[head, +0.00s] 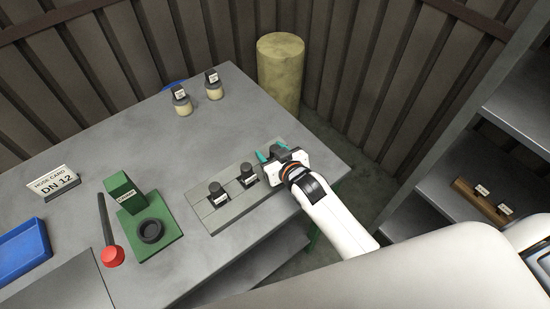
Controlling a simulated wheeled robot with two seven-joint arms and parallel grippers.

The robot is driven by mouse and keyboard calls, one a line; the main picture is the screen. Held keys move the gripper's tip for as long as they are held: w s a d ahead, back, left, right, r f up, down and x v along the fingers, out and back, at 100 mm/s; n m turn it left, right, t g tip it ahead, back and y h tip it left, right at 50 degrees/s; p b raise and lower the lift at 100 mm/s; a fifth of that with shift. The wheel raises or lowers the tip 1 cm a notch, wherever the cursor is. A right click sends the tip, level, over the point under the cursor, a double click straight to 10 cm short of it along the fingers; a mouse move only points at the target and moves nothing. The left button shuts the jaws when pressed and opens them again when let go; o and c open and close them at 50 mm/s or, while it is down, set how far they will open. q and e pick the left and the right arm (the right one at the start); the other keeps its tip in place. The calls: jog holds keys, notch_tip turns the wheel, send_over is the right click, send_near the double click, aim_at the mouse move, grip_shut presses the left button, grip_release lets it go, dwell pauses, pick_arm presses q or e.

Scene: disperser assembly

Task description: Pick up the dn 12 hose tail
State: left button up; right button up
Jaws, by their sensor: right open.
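A grey block (232,212) on the table holds a row of black fittings with small labels, which look like the hose tails. One fitting (217,191) stands at the left and another (249,175) in the middle. Their labels are too small to read, so I cannot tell which is DN 12. My right gripper (272,152) is open over the right end of the block, with its teal fingertips apart. A dark piece shows near the fingers, partly hidden by the gripper. My left gripper is not in view.
A card reading "HOSE CARD DN 12" (53,183) stands at the left. A green press-like fixture (168,246) has a red-knobbed lever (112,256) beside it. Two labelled jars (182,104) stand at the back. A blue tray (22,250) lies far left; shelves (440,185) stand right.

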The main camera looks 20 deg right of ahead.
grip_shut()
